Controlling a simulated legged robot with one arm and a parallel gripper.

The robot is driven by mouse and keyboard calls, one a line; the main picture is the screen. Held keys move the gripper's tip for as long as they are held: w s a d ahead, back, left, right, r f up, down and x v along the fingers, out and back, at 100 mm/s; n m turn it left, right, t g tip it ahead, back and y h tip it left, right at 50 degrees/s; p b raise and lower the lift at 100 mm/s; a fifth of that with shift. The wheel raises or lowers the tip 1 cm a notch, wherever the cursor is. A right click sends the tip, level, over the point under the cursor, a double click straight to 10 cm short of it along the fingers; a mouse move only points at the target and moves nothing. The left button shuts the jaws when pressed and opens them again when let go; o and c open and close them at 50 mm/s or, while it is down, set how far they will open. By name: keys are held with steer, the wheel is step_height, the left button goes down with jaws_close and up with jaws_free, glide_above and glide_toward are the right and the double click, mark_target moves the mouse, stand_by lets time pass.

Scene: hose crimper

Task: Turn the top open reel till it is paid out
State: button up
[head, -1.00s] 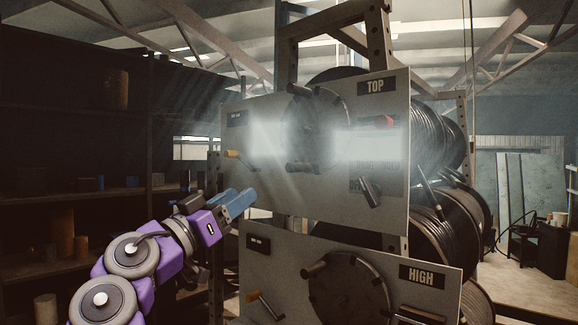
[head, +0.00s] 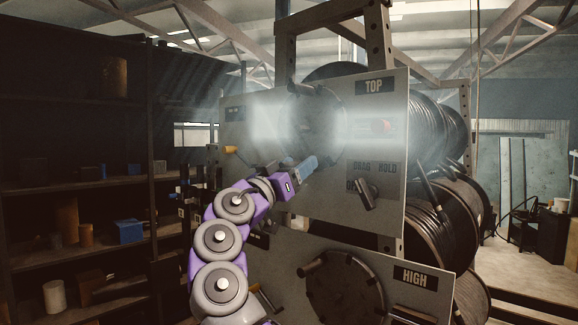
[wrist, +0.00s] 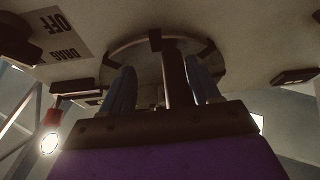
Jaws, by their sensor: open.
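The top reel's round grey hub plate (head: 322,122) sits on the panel marked TOP, partly washed out by glare. It also shows in the wrist view (wrist: 146,50), with short dark pegs around its rim. My gripper (head: 310,165) is at the lower edge of this plate. In the wrist view my open gripper (wrist: 163,88) has one blue finger on each side of a dark peg handle (wrist: 175,80), with space showing between. I cannot tell whether either finger touches it.
A yellow-tipped lever (head: 231,150) is at left. The HIGH reel plate (head: 345,290) is below. Dark shelves (head: 80,190) stand at left.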

steer(key=shift+d, duration=0.4)
steer(key=shift+a+f, duration=0.1)
steer(key=shift+a, duration=0.35)
steer(key=shift+c, duration=0.4)
steer(key=shift+w+a, duration=0.1)
steer(key=shift+a, duration=0.05)
steer(key=shift+c, duration=0.6)
steer(key=shift+w+a+f, duration=0.1)
steer(key=shift+a, duration=0.05)
steer(key=c, duration=0.5)
jaws_close()
